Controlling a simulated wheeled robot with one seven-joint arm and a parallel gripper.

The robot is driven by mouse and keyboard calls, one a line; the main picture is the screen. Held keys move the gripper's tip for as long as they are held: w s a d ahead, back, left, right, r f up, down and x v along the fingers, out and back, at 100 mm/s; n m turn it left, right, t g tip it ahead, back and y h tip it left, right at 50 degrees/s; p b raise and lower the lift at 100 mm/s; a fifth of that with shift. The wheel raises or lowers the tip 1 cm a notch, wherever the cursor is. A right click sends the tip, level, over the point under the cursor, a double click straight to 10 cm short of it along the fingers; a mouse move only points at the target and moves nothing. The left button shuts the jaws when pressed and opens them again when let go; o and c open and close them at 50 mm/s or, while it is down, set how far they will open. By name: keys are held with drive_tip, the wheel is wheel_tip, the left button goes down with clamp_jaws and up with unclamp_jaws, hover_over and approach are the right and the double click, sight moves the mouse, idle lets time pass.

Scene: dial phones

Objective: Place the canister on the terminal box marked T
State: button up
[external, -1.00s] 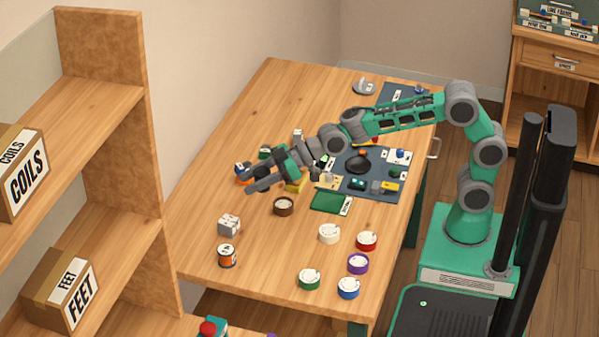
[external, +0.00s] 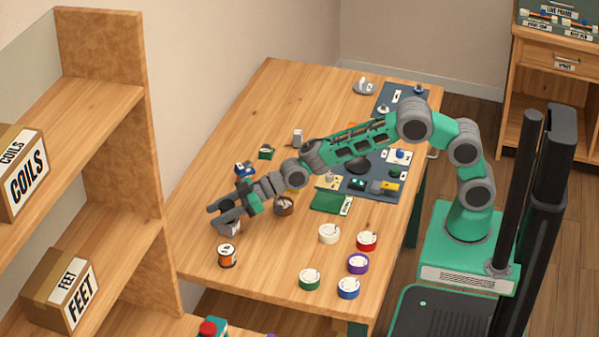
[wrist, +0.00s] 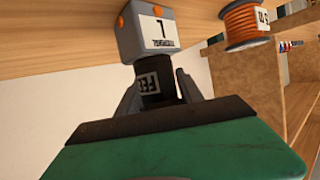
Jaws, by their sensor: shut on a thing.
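My gripper (external: 226,214) is low over the near-left part of the table. In the wrist view its fingers (wrist: 157,92) are shut on a dark canister (wrist: 152,99) with a white label, partly readable as "FE". The grey terminal box (wrist: 162,33) with orange knobs lies just beyond the canister's far end. Its white label carries one large letter, seen turned over, and small print. Canister and box overlap in this view; I cannot tell whether they touch. In the external view the box (external: 236,230) is mostly hidden by my gripper, and the canister is not clear.
An orange wire spool (wrist: 245,22) stands beside the box; it also shows in the external view (external: 227,256). A brown round container (external: 284,206) is under my wrist. Several coloured round tins, including a white one (external: 329,233), stand right.

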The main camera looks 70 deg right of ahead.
drive_tip(key=o, duration=1.3)
drive_tip(key=shift+o, duration=0.2)
drive_tip(key=shift+r, duration=0.1)
drive_tip(key=shift+s+d+r, duration=0.1)
drive_tip(key=shift+s+d, duration=0.05)
drive_tip(key=v, duration=1.1)
drive_tip(key=shift+s+d, duration=0.15)
drive_tip(key=shift+s, duration=0.05)
